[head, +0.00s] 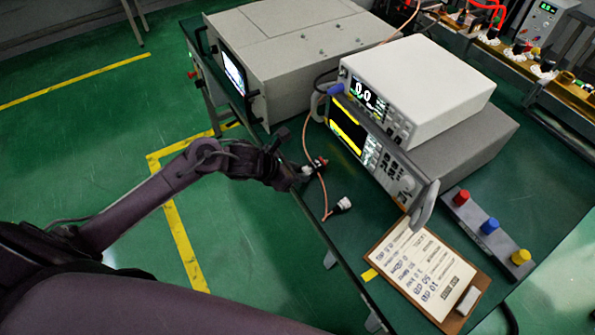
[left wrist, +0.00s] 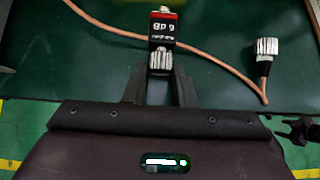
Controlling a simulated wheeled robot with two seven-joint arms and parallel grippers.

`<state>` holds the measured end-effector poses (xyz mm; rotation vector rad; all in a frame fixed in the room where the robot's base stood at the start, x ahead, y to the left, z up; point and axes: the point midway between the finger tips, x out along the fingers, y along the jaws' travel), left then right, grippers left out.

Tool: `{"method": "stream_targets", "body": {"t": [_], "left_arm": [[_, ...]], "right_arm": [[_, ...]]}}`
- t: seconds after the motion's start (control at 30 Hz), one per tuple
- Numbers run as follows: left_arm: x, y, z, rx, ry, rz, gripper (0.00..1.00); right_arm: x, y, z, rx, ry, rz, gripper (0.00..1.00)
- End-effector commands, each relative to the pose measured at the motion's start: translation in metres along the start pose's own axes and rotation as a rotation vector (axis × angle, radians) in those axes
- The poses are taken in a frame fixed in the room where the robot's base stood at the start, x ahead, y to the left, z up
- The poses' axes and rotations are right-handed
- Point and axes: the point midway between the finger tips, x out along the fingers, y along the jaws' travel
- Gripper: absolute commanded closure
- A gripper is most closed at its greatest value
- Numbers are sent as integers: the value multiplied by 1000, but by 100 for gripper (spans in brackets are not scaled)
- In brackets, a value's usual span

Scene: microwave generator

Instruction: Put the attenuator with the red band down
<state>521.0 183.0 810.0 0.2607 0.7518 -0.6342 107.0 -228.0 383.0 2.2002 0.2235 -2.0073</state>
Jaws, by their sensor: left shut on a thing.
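My left gripper (head: 299,176) is shut on the attenuator with the red band (head: 318,163), near the front edge of the green bench. In the left wrist view the attenuator (left wrist: 162,30) has a black body with white lettering, a red band at its far end and silver connectors. The fingers of the left gripper (left wrist: 161,88) close on its near silver end. I cannot tell whether it touches the bench top. A copper-coloured cable (left wrist: 110,28) passes by it and ends in a silver connector (left wrist: 265,48) to the right. My right gripper is not in view.
Stacked instruments (head: 415,85) and a large grey cabinet (head: 290,45) stand behind. A clipboard (head: 422,268) lies to the right. A grey holder (head: 488,232) carries red, blue and yellow pieces. Some bare bench lies around the cable connector (head: 342,205).

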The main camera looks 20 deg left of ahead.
Motion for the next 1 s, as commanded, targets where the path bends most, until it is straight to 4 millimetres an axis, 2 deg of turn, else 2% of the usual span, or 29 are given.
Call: {"method": "stream_targets", "body": {"t": [0.4, 0.43, 0.57, 0.6, 1.0], "left_arm": [[6, 0, -6, -1, 3, -1, 100], [6, -1, -7, -1, 5, -2, 74], [6, -2, -9, -1, 9, -4, 57], [7, -3, -10, -1, 10, -6, 54], [8, -5, -11, -1, 12, -11, 54]], "right_arm": [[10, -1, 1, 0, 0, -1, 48], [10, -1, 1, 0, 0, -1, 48], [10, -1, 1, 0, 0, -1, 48], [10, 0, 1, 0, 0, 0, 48], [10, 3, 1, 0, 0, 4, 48]]}}
